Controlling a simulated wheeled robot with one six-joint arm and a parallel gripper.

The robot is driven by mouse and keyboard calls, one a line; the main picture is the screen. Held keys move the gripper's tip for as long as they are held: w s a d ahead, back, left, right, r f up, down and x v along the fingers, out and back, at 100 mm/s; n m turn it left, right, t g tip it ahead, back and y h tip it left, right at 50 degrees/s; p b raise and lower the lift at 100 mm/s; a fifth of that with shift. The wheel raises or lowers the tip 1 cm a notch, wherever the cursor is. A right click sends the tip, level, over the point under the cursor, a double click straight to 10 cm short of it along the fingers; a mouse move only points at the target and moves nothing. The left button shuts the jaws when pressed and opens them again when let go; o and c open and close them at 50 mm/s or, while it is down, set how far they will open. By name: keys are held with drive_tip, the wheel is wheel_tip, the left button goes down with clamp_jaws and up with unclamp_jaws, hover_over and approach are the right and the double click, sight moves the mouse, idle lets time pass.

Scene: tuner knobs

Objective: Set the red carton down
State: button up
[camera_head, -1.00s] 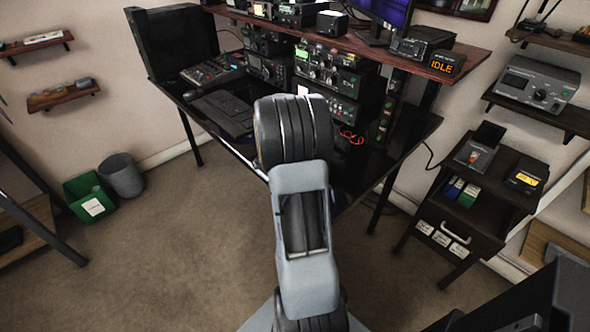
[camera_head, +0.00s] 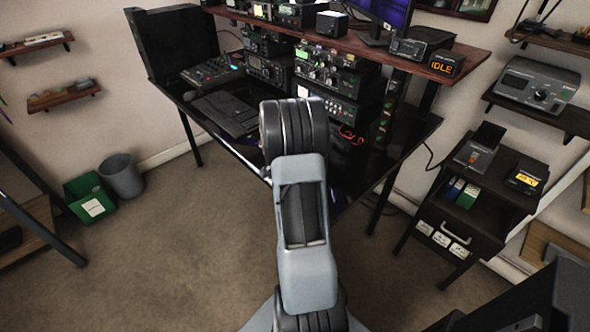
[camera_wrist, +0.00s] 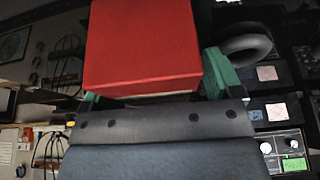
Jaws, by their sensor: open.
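The red carton (camera_wrist: 140,40) fills the upper middle of the wrist view, with one broad face toward the camera. My gripper (camera_wrist: 155,82) is open, with green fingers on either side of the carton; the right finger shows clearly, the left one only in part. I cannot tell whether the fingers touch the carton or what is under it. In the head view, neither the carton nor my gripper can be seen; my own arm stands in front of the desk's middle.
The dark desk (camera_head: 205,123) holds a keyboard (camera_head: 225,113) and stacked radios (camera_head: 335,88). A raised shelf (camera_head: 470,58) runs above it. A small dark cabinet (camera_head: 480,212) stands at the right. A green bin (camera_head: 90,198) and a grey bin (camera_head: 122,176) stand on the floor at left.

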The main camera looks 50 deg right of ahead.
drive_tip(key=shift+f+b, duration=0.2)
drive_tip(key=shift+b, duration=0.25)
drive_tip(key=c, duration=1.1)
drive_tip(key=shift+r, duration=0.15)
drive_tip(key=shift+c, duration=0.2)
